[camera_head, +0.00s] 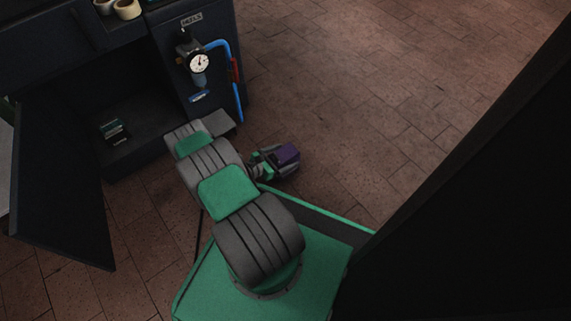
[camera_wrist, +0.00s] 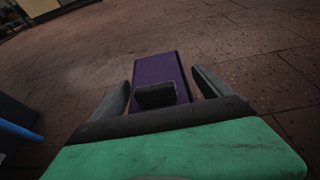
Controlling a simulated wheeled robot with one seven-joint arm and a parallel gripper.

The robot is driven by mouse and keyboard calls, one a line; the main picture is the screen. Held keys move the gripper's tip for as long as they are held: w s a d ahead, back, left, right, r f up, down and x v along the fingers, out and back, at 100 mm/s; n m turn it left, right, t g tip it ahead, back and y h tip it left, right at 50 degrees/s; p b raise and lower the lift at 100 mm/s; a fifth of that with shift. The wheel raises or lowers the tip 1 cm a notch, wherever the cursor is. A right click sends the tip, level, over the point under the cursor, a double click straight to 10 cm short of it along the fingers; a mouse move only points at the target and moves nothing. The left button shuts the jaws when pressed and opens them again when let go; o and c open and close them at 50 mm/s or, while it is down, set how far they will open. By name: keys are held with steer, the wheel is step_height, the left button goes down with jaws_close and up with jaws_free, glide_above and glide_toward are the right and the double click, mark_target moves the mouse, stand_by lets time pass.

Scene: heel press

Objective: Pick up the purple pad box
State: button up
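The purple pad box (camera_head: 288,153) is at the end of my arm, right of the arm links in the head view. In the wrist view the purple box (camera_wrist: 157,70) lies between the two dark fingers of my gripper (camera_wrist: 161,78) and points away from the camera. The head view also shows my gripper (camera_head: 276,163) around the box, small and dark. Contact at the fingertips is hard to make out.
The brown tiled floor (camera_head: 370,90) is clear to the right.

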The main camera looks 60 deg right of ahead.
steer(key=shift+s, duration=0.15)
steer(key=c, duration=1.8)
